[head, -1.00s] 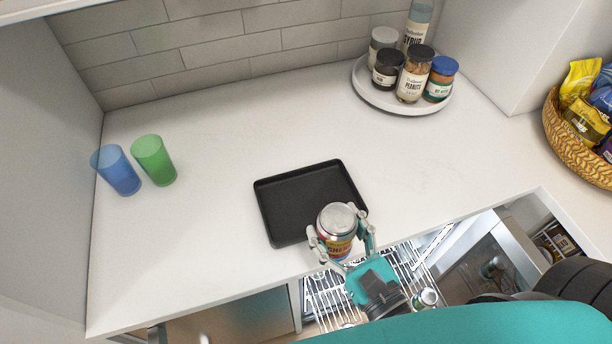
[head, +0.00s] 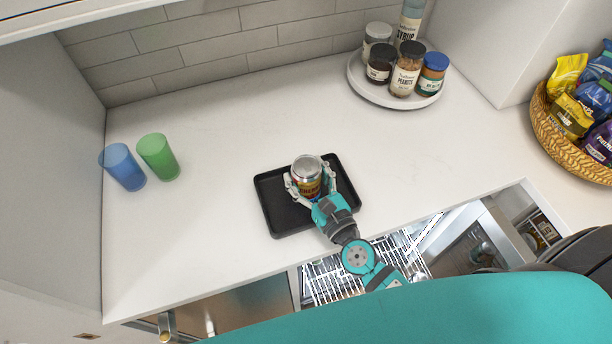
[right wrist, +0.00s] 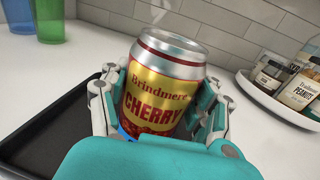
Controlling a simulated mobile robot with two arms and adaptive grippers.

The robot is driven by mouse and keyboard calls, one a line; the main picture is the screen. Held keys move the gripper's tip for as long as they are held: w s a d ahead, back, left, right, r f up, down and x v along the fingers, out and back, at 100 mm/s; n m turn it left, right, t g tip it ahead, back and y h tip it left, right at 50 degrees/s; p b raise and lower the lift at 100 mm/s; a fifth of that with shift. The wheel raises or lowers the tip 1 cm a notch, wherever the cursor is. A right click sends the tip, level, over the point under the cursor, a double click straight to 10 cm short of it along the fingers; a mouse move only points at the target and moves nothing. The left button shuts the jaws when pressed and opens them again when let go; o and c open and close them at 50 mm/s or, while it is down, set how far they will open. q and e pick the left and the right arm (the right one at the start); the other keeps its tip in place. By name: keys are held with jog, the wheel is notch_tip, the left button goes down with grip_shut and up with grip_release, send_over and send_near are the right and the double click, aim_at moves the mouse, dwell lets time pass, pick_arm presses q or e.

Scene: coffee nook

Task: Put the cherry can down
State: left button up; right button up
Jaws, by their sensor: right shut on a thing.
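The cherry can (head: 307,174) is red and yellow with a silver top, and its label reads CHERRY in the right wrist view (right wrist: 160,88). My right gripper (head: 312,190) is shut on the can, with a finger on each side of it, as the right wrist view (right wrist: 158,112) also shows. The can looks upright in the head view, over the black tray (head: 277,217). Its base is hidden by my gripper, so I cannot tell whether it touches the tray. My left gripper is not in view.
A blue cup (head: 122,167) and a green cup (head: 158,157) stand at the left. A round white tray (head: 368,93) with jars and a syrup bottle is at the back right. A snack basket (head: 562,137) is at the right. An open drawer with a wire rack (head: 335,283) lies below the counter edge.

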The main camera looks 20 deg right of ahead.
jog(key=shift+f, duration=0.1)
jog(key=o, duration=1.1)
jog(key=shift+s, duration=0.1)
jog(key=o, duration=0.5)
jog(key=shift+c, duration=0.2)
